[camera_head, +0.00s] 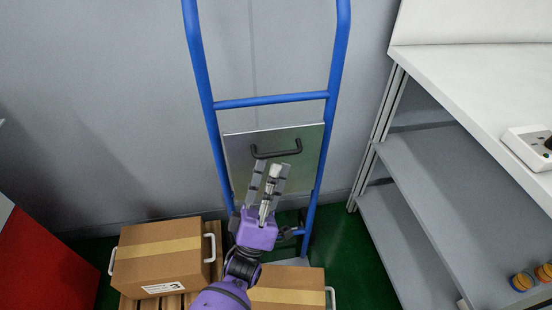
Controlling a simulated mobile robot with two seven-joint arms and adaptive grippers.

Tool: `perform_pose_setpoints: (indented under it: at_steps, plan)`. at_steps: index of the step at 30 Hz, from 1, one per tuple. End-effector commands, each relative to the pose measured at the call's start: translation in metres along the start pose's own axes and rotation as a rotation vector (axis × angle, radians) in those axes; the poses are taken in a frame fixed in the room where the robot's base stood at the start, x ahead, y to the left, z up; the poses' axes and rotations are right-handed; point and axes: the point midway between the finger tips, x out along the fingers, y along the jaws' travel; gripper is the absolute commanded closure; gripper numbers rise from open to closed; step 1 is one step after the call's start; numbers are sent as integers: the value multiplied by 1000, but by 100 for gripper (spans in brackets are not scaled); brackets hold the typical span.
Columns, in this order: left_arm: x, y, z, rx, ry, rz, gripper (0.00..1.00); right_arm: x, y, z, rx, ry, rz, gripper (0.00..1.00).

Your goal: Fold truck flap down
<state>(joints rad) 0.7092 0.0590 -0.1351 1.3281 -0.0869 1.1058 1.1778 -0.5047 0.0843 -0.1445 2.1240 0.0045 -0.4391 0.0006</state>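A blue hand truck (270,101) stands upright against the grey wall. Its flat metal flap (240,155) is folded up between the rails. A black handle (277,153) sits on the upper part of the flap. My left gripper (268,173), on a purple wrist, reaches up from the bottom in front of the flap's lower part. Its fingers look apart with a gap between them, and their tips are just below the handle, not around it. The gripper hides part of the flap's lower edge. My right gripper is out of view.
A cardboard box (160,257) with white handles sits on a wooden pallet at lower left. Another box (290,296) is below my wrist. A grey shelf unit (430,175) stands right, a red object (40,265) at far left. Green floor shows between.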

Motion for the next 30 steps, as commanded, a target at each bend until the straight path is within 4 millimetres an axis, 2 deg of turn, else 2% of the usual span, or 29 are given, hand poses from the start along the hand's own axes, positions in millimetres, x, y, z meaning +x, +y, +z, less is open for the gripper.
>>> perform_pose_setpoints:
  at_steps: [3,8,16,20,30]
  plan:
    - [17,0,0,1,2,1,84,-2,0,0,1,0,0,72]
    - [28,0,0,1,1,-1,84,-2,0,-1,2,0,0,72]
    - [30,0,0,1,0,-3,84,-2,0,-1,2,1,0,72]
    - [30,0,0,1,0,-3,99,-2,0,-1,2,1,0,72]
    - [30,0,0,1,0,-2,100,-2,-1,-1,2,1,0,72]
